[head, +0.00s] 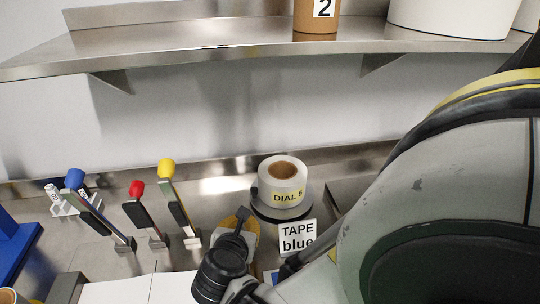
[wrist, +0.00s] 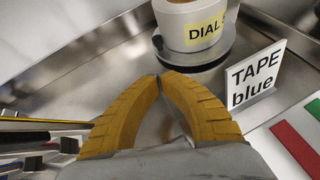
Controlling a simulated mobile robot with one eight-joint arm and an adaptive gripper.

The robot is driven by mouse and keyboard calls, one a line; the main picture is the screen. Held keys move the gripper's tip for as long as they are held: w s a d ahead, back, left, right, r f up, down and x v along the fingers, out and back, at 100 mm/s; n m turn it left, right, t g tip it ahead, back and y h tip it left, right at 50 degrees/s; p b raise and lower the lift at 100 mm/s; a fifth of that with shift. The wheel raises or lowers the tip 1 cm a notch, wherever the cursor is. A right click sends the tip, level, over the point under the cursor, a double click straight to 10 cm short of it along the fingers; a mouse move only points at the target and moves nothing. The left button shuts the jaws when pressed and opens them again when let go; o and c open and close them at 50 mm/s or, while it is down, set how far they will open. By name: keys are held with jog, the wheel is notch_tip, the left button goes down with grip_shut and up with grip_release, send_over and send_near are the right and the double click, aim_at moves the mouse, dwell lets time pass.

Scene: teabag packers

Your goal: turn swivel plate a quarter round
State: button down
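The swivel plate (head: 280,215) is a dark round disc near the back wall. A white roll with a brown core (head: 283,184) and a yellow "DIAL S" label stands on it. In the wrist view the plate (wrist: 200,62) is at top centre, its roll (wrist: 190,22) cut off by the frame edge. My gripper (wrist: 159,77) has yellow fingers with their tips together and nothing between them. The tips are just in front of the plate's left front edge; I cannot tell whether they touch it. In the head view my gripper (head: 236,226) is partly hidden by my wrist.
A white "TAPE blue" sign (head: 297,237) stands just right and in front of the plate. Levers with blue, red (head: 137,189) and yellow (head: 167,168) knobs stand to the left. A steel shelf (head: 220,50) holds containers above. Red and green strips (wrist: 296,148) lie at right.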

jog(key=shift+s+d+n, duration=0.15)
jog(key=shift+n, duration=0.35)
jog(key=b, duration=0.3)
send_near(251, 194)
jog(key=f, duration=0.1)
jog(key=w+f, duration=0.1)
jog(key=f, duration=0.2)
jog(key=shift+w+d+f, duration=0.2)
jog(key=shift+w+f, duration=0.15)
jog(key=shift+f, duration=0.05)
jog(key=w+b, duration=0.1)
jog(key=w, duration=0.1)
jog(key=shift+w, duration=0.3)
jog(key=shift+w+r, duration=0.15)
jog(key=shift+w, duration=0.65)
jog(key=shift+w+a+b, duration=0.25)
jog(key=shift+w+b, duration=0.05)
jog(key=shift+w, duration=0.45)
